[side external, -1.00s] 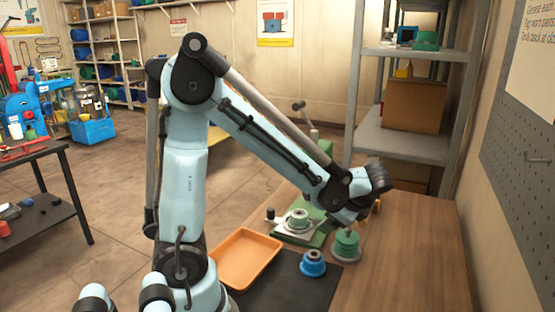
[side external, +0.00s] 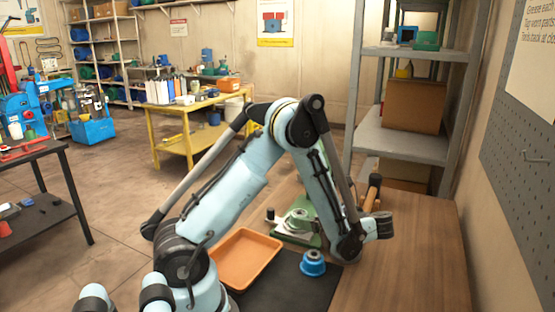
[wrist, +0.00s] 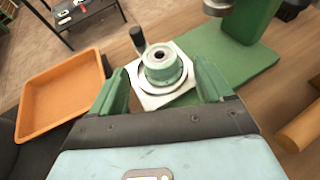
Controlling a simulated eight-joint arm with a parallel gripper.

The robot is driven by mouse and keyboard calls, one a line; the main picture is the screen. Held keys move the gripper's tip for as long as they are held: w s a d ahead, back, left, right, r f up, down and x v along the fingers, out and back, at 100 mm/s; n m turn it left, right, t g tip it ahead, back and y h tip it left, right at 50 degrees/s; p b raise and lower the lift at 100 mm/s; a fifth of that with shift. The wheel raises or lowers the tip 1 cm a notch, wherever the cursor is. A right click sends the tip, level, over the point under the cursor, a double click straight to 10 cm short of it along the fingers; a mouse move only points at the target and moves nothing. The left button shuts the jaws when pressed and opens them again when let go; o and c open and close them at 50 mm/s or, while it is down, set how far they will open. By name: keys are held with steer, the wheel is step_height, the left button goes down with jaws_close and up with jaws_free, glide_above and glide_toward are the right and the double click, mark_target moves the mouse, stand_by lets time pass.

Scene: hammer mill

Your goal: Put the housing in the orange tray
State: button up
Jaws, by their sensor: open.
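A green round part with a central bore (wrist: 162,65), which I take for the housing, sits upright on a pale square plate. It also shows in the side view (side external: 299,217), near the press base. My gripper (wrist: 160,78) is open, with one green finger to the left and one to the right of this part in the wrist view. I see no contact, and cannot tell their height difference. In the side view my gripper is hidden behind my arm. The orange tray (side external: 245,258) is empty, left of the part; it also shows in the wrist view (wrist: 62,96).
A blue round part (side external: 313,263) stands on the black mat (side external: 290,290) beside the tray. A green base (wrist: 245,75) with an upright column lies right of the plate. A dark lever knob (wrist: 137,36) rises beside the plate. A wooden cylinder (wrist: 300,128) lies at the right.

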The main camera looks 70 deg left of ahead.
mark_target(303, 215)
steer(key=shift+x, duration=1.9)
jaws_close()
